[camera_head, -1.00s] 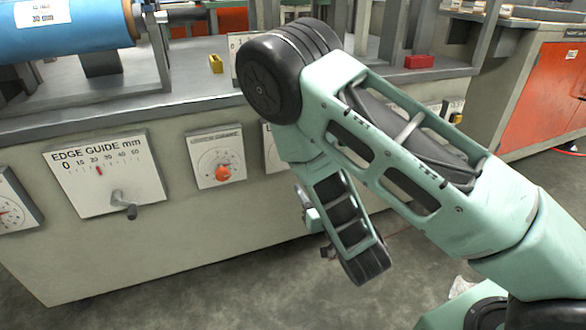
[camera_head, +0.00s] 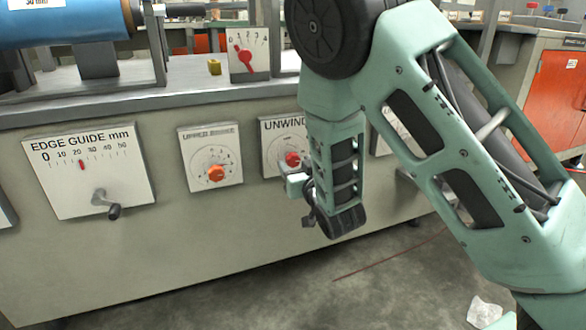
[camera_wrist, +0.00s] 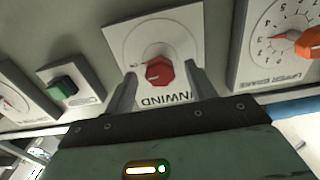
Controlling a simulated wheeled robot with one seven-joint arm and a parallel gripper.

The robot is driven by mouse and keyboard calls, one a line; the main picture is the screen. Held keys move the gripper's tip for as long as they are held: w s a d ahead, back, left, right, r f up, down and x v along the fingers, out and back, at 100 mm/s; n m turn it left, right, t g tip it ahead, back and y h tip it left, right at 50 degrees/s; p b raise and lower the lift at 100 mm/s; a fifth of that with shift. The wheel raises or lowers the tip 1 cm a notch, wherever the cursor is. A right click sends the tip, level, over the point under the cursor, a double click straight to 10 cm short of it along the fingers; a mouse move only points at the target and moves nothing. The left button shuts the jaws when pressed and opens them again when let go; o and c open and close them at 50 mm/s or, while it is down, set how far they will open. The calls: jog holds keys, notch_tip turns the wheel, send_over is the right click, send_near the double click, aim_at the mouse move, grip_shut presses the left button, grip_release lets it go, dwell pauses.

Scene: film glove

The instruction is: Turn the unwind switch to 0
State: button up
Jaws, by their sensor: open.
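The unwind switch is a red knob (camera_wrist: 159,71) on a white plate (camera_wrist: 140,35) lettered UNWIND, upside down in the wrist view. A pale pointer mark shows on the knob's left side there; the scale is not readable. In the head view the red knob (camera_head: 292,159) and plate (camera_head: 270,135) show just left of my wrist, which hides their right part. My gripper (camera_wrist: 161,76) is open, its two fingers on either side of the knob in the wrist view. I see no contact, and cannot tell whether the fingertips reach around the knob.
An orange upper brake knob (camera_head: 216,174) is left of the unwind plate. Further left is the edge guide plate (camera_head: 90,170) with its crank (camera_head: 109,204). Floor in front of the panel is mostly clear.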

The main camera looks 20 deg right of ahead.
jog(key=shift+w, duration=1.4)
jog(key=c, duration=1)
jog(key=shift+o, duration=0.2)
